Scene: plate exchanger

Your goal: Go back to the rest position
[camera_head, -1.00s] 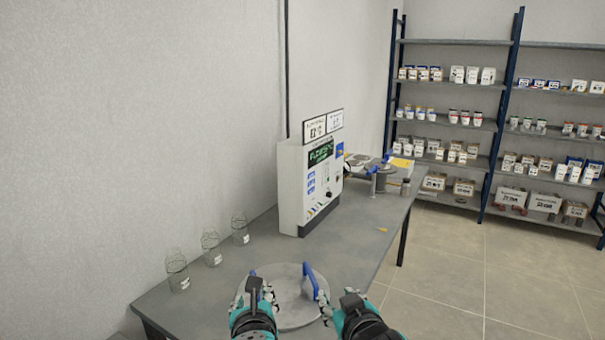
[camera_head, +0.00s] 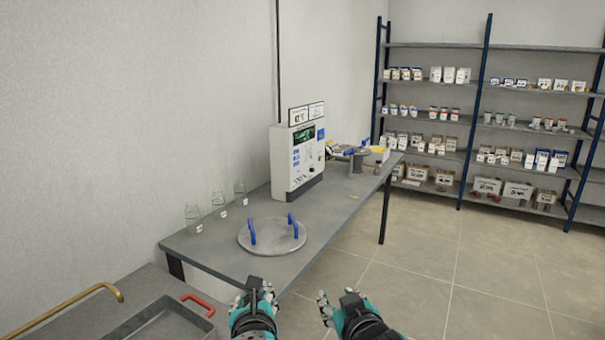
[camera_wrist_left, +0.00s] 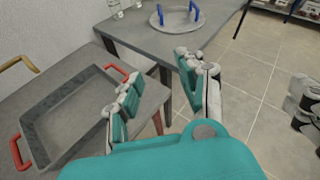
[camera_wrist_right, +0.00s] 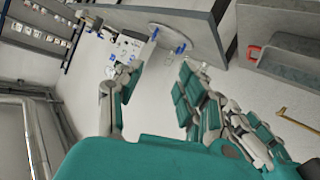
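A round grey plate (camera_head: 272,238) with two upright blue handles lies flat on the grey table (camera_head: 335,212). My left gripper (camera_head: 257,289) and right gripper (camera_head: 331,303) are held side by side in front of the table's near edge, apart from the plate. In the left wrist view my left gripper (camera_wrist_left: 160,80) has its fingers spread with nothing between them; the plate (camera_wrist_left: 177,20) shows beyond. In the right wrist view my right gripper (camera_wrist_right: 157,75) is also spread and empty.
A counter with a sunken tray (camera_wrist_left: 45,118) with red handles and a brass-coloured bar (camera_head: 75,309) is at the lower left. Three glass bottles (camera_head: 218,206) and a white machine (camera_head: 292,165) stand on the table. Shelves (camera_head: 470,118) line the back; the floor at right is clear.

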